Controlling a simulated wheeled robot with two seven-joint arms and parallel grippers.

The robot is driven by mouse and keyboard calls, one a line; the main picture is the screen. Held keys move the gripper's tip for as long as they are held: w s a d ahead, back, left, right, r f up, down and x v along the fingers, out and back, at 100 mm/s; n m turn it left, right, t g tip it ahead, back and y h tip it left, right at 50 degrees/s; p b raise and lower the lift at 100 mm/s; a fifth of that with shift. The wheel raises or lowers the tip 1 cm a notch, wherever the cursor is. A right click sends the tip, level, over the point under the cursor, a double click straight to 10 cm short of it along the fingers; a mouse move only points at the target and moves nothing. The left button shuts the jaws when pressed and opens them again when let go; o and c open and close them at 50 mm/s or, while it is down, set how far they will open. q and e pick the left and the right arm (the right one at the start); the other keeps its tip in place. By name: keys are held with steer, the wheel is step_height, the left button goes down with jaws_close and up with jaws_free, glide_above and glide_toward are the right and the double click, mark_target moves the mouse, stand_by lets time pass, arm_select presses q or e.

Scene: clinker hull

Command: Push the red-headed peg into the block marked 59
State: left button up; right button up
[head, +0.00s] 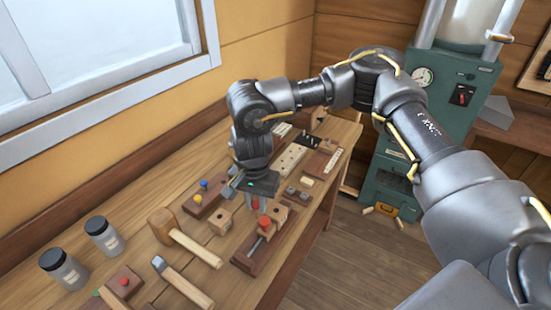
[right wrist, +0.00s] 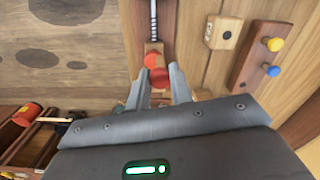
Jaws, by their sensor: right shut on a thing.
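My right gripper (head: 256,204) is low over the bench and shut on a red-headed peg. The peg's red head (right wrist: 160,78) shows between the fingertips in the right wrist view; its shaft is hidden there. Close by is a second red round piece (head: 265,221), which also shows just past the fingertips in the right wrist view (right wrist: 151,60). It sits at a dark wooden vise (head: 247,262) with a metal screw and a pale wooden block (head: 276,211). I cannot read the number 59 on any block. My left gripper is out of view.
A loose wooden block with a hole (head: 220,222) and a board with blue and yellow pegs (head: 207,198) lie left of the gripper. A mallet (head: 185,238), a hammer (head: 182,282), two jars (head: 104,236) and a block with a red peg (head: 124,284) lie nearer the front left.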

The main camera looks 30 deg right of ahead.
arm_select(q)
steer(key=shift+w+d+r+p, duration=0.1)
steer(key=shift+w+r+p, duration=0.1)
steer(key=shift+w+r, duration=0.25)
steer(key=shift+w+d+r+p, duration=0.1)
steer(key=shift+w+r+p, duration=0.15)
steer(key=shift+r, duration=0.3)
arm_select(e)
steer(key=w+d+r+m, duration=0.2)
steer(key=w+d+m, duration=0.1)
steer(key=d+m, duration=0.3)
steer(key=shift+d+m, duration=0.3)
steer(key=shift+d, duration=0.45)
arm_select(q)
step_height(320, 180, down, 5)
steer(key=b, duration=0.5)
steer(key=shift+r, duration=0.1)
arm_select(e)
step_height(320, 180, down, 6)
steer(key=shift+r, duration=0.2)
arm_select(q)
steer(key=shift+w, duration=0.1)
arm_select(e)
steer(key=shift+a+f, duration=0.1)
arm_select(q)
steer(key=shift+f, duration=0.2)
arm_select(e)
steer(key=shift+f, duration=0.4)
